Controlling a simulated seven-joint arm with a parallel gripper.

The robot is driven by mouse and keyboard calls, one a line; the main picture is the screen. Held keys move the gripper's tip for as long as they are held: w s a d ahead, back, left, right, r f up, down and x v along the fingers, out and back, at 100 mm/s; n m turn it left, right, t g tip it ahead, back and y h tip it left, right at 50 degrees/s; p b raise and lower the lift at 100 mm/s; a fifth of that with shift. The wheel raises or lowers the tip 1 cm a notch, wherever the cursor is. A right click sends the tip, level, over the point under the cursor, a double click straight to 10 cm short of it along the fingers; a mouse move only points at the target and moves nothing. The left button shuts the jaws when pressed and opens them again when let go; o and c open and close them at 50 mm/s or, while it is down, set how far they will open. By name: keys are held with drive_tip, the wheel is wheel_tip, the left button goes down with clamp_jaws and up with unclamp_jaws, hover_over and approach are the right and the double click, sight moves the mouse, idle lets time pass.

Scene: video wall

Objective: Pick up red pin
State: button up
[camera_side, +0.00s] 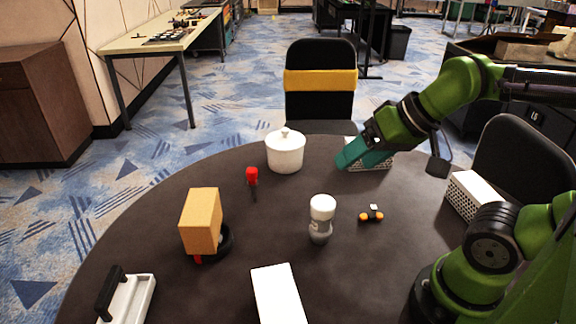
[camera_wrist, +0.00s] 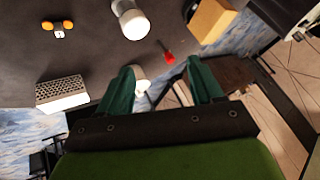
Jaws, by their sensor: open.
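The red pin (camera_side: 252,176) stands on the dark round table, left of the white lidded pot, in the side view. It has a red head and a thin dark lower part. The red pin also shows in the wrist view (camera_wrist: 168,57), beyond the gap between my fingertips. My gripper (camera_side: 350,158), with teal fingers, is over the far right part of the table, well to the right of the pin. In the wrist view my gripper (camera_wrist: 160,68) has its fingers spread with nothing held between them.
The white pot (camera_side: 286,153) stands between my gripper and the pin. A tan block (camera_side: 201,221), a white-topped grey bottle (camera_side: 321,218), a small orange-and-black object (camera_side: 371,215) and white boxes (camera_side: 278,294) are spread over the table (camera_side: 150,235). A perforated white block (camera_wrist: 62,93) lies near my gripper.

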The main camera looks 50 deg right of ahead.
drive_tip(key=n+g+h, duration=0.2)
drive_tip(key=g+h, duration=0.1)
approach(254, 180)
drive_tip(key=shift+w+d+x, duration=0.1)
drive_tip(key=shift+x, duration=3.05)
drive_tip(key=shift+w+d+x, duration=0.1)
drive_tip(key=shift+d+x, duration=0.05)
drive_tip(key=shift+x, duration=3.05)
drive_tip(key=shift+r, duration=0.1)
drive_tip(key=shift+c, duration=0.3)
drive_tip(key=c, duration=1)
